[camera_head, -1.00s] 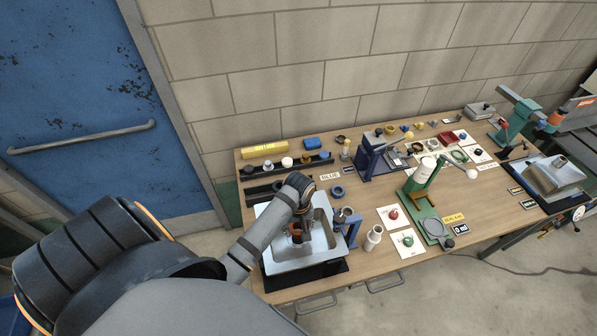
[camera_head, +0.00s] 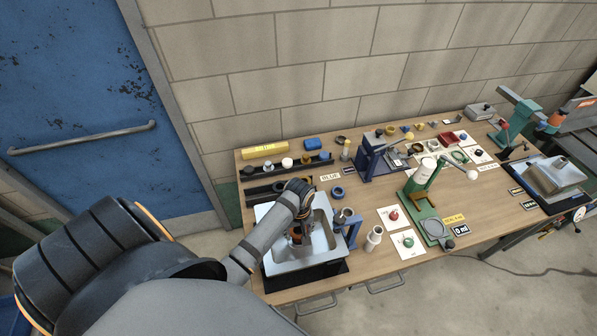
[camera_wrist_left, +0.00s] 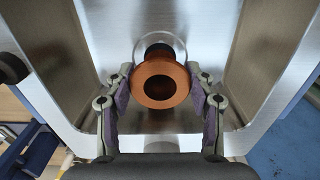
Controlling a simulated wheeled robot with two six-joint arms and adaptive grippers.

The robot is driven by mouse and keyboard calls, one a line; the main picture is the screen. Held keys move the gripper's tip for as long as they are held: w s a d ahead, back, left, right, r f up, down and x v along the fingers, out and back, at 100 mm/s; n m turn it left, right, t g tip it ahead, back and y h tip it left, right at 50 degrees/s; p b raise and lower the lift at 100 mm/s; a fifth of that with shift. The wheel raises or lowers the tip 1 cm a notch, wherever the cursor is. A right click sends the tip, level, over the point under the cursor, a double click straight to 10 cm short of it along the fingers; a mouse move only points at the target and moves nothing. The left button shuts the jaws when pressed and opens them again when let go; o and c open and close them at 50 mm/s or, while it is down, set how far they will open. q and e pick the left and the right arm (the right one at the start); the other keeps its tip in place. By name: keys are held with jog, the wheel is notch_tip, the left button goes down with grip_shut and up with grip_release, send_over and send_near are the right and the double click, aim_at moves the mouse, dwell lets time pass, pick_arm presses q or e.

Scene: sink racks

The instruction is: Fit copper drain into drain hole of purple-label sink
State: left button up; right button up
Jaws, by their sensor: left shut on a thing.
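The near metal sink (camera_head: 281,213) stands on the bench's left part, with my left arm reaching over its basin. No purple label shows on it. My left gripper (camera_head: 298,240) points down into the basin. In the left wrist view my left gripper (camera_wrist_left: 161,90) is shut on the copper drain (camera_wrist_left: 179,71), a flanged ring with a dark centre opening, one finger on each side. A round light rim of the drain hole (camera_wrist_left: 176,42) shows just beyond the drain, which partly covers it. I cannot tell whether the drain touches the hole. My right gripper is not in view.
A blue stand (camera_head: 353,230) is close to the sink's right side, with a white cylinder (camera_head: 374,238) beyond it. A green press (camera_head: 424,205) stands at mid-bench. A second metal sink (camera_head: 567,171) is at the far right. Dark rails (camera_head: 262,189) lie behind the near sink.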

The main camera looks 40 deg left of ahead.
pick_arm(q)
jog(key=shift+f, duration=0.15)
jog(key=shift+f, duration=0.15)
dwell(0.7)
jog(key=shift+f+b, duration=0.65)
jog(key=shift+f, duration=0.85)
jog(key=o, duration=1.3)
jog(key=shift+o, duration=0.2)
notch_tip(320, 180, up, 12)
